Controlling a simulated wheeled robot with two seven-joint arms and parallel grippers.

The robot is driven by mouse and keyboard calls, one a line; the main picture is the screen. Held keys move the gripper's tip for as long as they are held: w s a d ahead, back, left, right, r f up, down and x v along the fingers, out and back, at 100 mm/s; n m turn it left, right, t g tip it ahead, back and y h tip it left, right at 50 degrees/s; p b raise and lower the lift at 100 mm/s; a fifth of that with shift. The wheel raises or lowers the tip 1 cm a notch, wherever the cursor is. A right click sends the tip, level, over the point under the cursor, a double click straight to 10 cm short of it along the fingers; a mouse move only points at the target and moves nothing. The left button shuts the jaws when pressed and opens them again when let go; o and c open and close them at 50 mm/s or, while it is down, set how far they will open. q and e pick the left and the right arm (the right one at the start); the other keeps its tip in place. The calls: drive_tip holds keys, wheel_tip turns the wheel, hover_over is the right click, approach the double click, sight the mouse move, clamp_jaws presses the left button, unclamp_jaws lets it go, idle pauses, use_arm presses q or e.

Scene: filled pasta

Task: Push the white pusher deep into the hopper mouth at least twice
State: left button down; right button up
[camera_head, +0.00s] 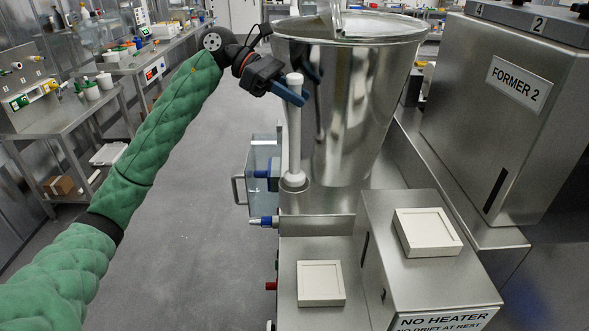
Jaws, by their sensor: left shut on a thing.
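The white pusher (294,135) is an upright rod left of the steel hopper (362,110). Its lower end meets a round collar (293,183) on the machine's deck; I cannot tell how far it goes in. My left gripper (291,92), with blue fingertips, is shut on the pusher near its top. The hopper's wide rim (405,40) is to the right of and above the gripper, and the inside of its mouth is mostly out of sight. My right gripper is not in view.
A FORMER 2 box (510,120) stands on the right. Two pale square trays (321,302) (428,251) rest on the front steel surfaces. A clear handled container (262,165) is left of the collar. Side benches line the left; the floor (205,190) between is clear.

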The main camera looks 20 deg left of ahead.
use_arm(q)
drive_tip(key=shift+r, duration=1.3)
